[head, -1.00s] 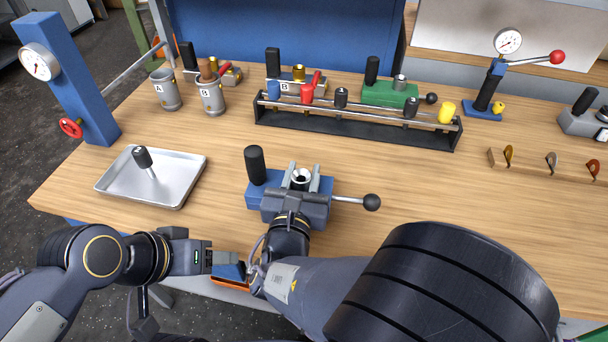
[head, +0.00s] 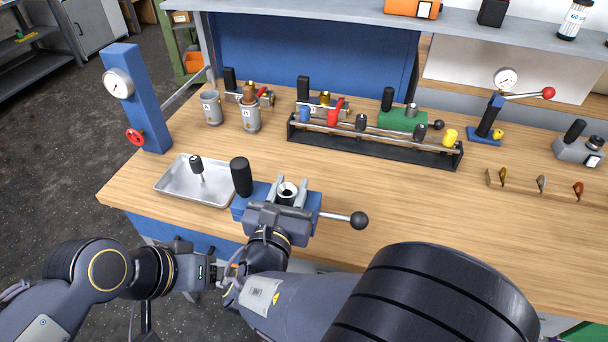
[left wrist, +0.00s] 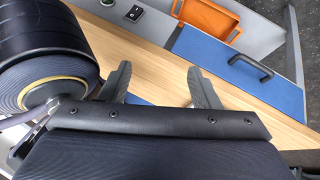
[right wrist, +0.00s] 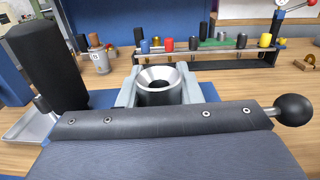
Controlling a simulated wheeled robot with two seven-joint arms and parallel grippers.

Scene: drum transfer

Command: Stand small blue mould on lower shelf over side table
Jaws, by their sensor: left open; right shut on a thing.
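The small blue mould (head: 307,206) has a blue body, a black upright handle, a metal cup and a ball-ended lever. My right gripper (head: 289,190) is shut on it, with fingers on either side of the cup in the right wrist view (right wrist: 160,84). The mould covers the tray's right edge in the head view; whether its base touches the bench is hidden. My left gripper (left wrist: 160,82) is open and empty near the bench's front edge. A grey shelf (head: 468,22) runs above the back of the bench; I cannot tell whether it is the task's shelf.
A metal tray (head: 180,185) holds a small black-handled tool. Behind stand a rack (head: 375,146), grey cups (head: 212,108), a green mould (head: 398,120) and a blue gauge post (head: 142,100). Grey shelving (head: 30,58) stands far left. The bench right of the mould is fairly clear.

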